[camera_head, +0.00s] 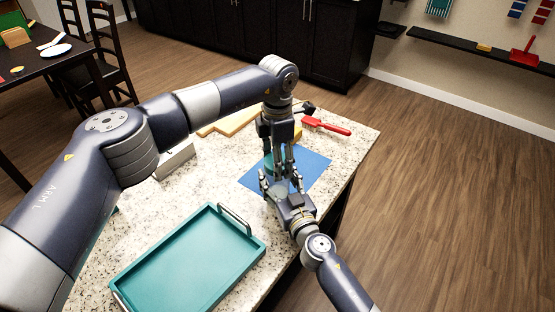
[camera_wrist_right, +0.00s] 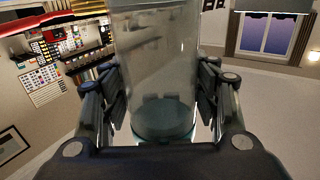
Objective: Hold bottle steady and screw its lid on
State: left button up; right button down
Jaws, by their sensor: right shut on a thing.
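A clear bottle (camera_wrist_right: 155,75) with a teal end (camera_wrist_right: 162,122) fills the middle of the right wrist view, between the fingers of my right gripper (camera_wrist_right: 160,105), which is shut on it. In the head view my right gripper (camera_head: 281,181) reaches in from the lower right over the blue mat (camera_head: 317,167). My left gripper (camera_head: 283,165) points down just above and behind it, its fingers close together; whether they grip anything is unclear. A teal thing (camera_head: 268,160) shows partly beside the left fingers; I cannot tell if it is the lid. The bottle is mostly hidden there.
A teal tray (camera_head: 258,243) with metal handles lies on the speckled counter (camera_head: 132,225) at the front left. Behind the grippers are a red-handled brush (camera_head: 330,127) and a wooden board (camera_head: 226,123). A light grey box (camera_head: 176,160) stands left, behind the tray.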

pick_arm(q)
jog(key=o, duration=1.2)
jog(key=shift+o, duration=0.2)
notch_tip(320, 180, up, 12)
pick_arm(e)
jog(key=c, duration=0.5)
grip_release()
